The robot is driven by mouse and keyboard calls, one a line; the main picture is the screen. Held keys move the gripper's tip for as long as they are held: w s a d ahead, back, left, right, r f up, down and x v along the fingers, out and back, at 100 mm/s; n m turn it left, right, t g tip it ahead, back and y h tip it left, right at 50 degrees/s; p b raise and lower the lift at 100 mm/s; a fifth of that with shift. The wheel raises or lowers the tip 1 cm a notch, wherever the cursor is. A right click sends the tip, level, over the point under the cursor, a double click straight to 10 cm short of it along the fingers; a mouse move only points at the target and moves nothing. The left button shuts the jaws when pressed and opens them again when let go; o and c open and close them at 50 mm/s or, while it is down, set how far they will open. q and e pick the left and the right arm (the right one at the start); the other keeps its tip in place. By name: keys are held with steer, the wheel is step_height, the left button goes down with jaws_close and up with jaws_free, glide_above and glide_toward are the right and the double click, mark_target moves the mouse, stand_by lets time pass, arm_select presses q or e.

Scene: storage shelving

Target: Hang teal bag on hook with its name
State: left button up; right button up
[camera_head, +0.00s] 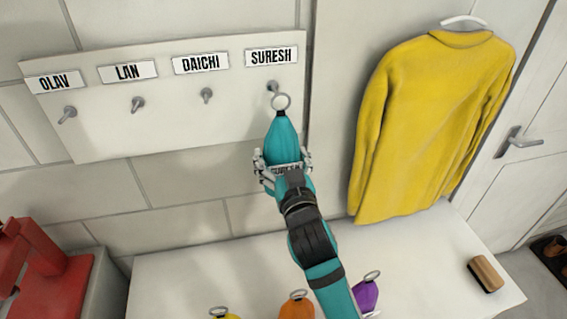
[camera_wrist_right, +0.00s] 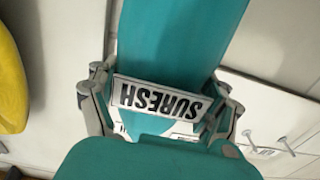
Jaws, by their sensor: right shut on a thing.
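The teal bag (camera_head: 283,136) is upright in my right gripper (camera_head: 283,168), with its metal ring at the top in front of the hook (camera_head: 272,87) under the SURESH sign (camera_head: 271,56). From this angle I cannot tell whether the ring is around the hook or only in front of it. In the right wrist view the teal bag (camera_wrist_right: 180,45) fills the space between the fingers, and its label (camera_wrist_right: 162,100) reads SURESH upside down. My right gripper is shut on the bag. My left gripper is not in view.
The white hook board (camera_head: 100,126) also has hooks under OLAV, LAN and DAICHI, all empty. A yellow shirt (camera_head: 430,120) hangs at right. Yellow, orange (camera_head: 297,306) and purple (camera_head: 365,296) bags and a brush (camera_head: 486,273) are on the white bench (camera_head: 180,275). A red object (camera_head: 50,275) stands at left.

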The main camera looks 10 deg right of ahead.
steer(key=shift+w+r, duration=0.1)
steer(key=shift+w, duration=0.4)
steer(key=shift+w+b, duration=0.45)
steer(key=shift+w, duration=0.55)
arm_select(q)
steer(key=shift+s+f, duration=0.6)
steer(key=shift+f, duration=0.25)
arm_select(e)
steer(key=shift+w+f, duration=0.3)
steer(key=shift+w, duration=0.25)
steer(key=shift+w+f, duration=0.25)
steer(key=shift+w, duration=0.25)
